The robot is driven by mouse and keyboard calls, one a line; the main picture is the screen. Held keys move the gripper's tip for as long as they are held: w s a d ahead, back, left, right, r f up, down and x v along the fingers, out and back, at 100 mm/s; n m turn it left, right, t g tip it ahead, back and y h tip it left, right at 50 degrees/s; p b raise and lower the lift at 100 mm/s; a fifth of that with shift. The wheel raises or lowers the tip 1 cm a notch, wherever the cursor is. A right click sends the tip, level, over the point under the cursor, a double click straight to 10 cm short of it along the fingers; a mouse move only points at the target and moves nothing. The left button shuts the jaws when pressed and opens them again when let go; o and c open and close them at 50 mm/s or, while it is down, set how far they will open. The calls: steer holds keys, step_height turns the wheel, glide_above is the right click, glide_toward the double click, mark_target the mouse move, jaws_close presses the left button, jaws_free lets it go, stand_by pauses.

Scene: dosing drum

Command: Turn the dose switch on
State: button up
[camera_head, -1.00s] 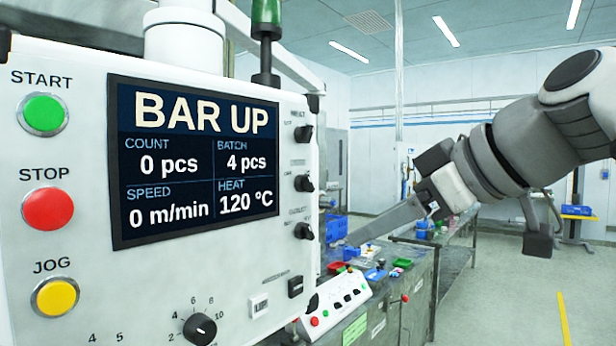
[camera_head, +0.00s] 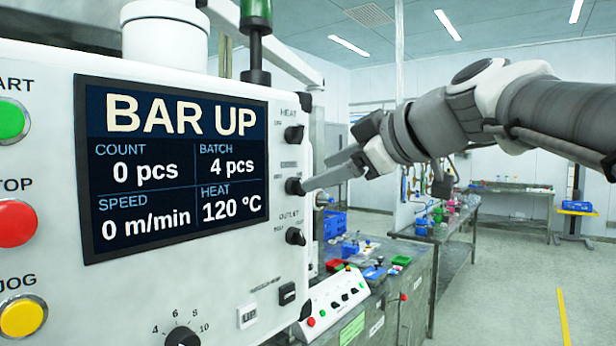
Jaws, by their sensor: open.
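A white control panel (camera_head: 150,285) fills the left. Its right part carries a column of black knobs: the top one, marked HEAT (camera_head: 293,134), a middle one (camera_head: 294,186) whose label is too blurred to read, and a lower one marked OUTLET (camera_head: 295,237). I cannot read the word DOSE on any of them. My gripper (camera_head: 310,184) reaches in from the right with its fingertips at the middle knob. Its jaws are open, though the finger gap is hard to see from here. Whether the tips touch the knob cannot be told.
The screen (camera_head: 178,168) reads BAR UP, with heat at 120 °C. Green, red and yellow buttons line the left edge. A small black switch (camera_head: 287,293) sits below the knobs. A lower white console (camera_head: 338,300) and a bench with coloured bins (camera_head: 345,250) stand behind, under my arm.

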mark_target(300, 182)
steer(key=x, duration=0.6)
steer(key=shift+p, duration=0.4)
steer(key=shift+c, duration=0.4)
jaws_close()
